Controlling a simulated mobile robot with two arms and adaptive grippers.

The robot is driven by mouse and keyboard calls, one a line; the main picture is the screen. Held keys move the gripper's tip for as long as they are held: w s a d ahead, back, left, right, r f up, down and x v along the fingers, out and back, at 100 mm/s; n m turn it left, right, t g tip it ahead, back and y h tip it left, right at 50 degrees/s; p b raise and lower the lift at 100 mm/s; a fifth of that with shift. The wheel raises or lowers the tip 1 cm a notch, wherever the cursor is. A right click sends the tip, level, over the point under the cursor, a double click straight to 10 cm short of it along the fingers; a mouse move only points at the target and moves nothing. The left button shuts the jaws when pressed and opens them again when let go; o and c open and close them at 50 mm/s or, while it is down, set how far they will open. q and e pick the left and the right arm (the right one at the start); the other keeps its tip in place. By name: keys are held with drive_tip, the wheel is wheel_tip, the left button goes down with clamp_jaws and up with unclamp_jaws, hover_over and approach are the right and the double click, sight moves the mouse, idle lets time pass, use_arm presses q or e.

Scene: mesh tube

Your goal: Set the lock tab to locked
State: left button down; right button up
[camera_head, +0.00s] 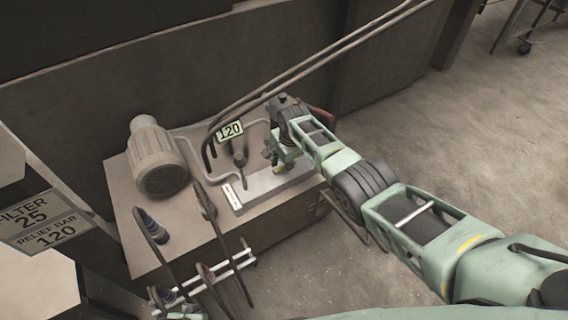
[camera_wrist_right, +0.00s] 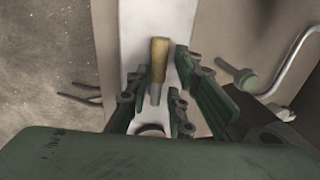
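A brass-coloured tab with a grey metal end, which looks like the lock tab (camera_wrist_right: 159,62), stands out over a pale plate in the right wrist view. In the head view a small yellowish piece of it (camera_head: 278,170) shows below my right gripper (camera_head: 277,153). The right gripper (camera_wrist_right: 160,92) is open in the wrist view, with its dark green fingers on both sides of the tab. I see a gap on each side; contact cannot be made out. My left gripper cannot be made out in the head view.
Hoses arch over the bench. A sign (camera_head: 45,222) reads "FILTER 25, RELIEF BAR 120". Open floor lies to the right.

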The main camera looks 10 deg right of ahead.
drive_tip(key=shift+o, duration=1.2)
drive_tip(key=shift+s+a, duration=0.1)
drive_tip(key=v, duration=1.1)
drive_tip(key=shift+r, duration=0.4)
drive_tip(key=shift+s, duration=0.1)
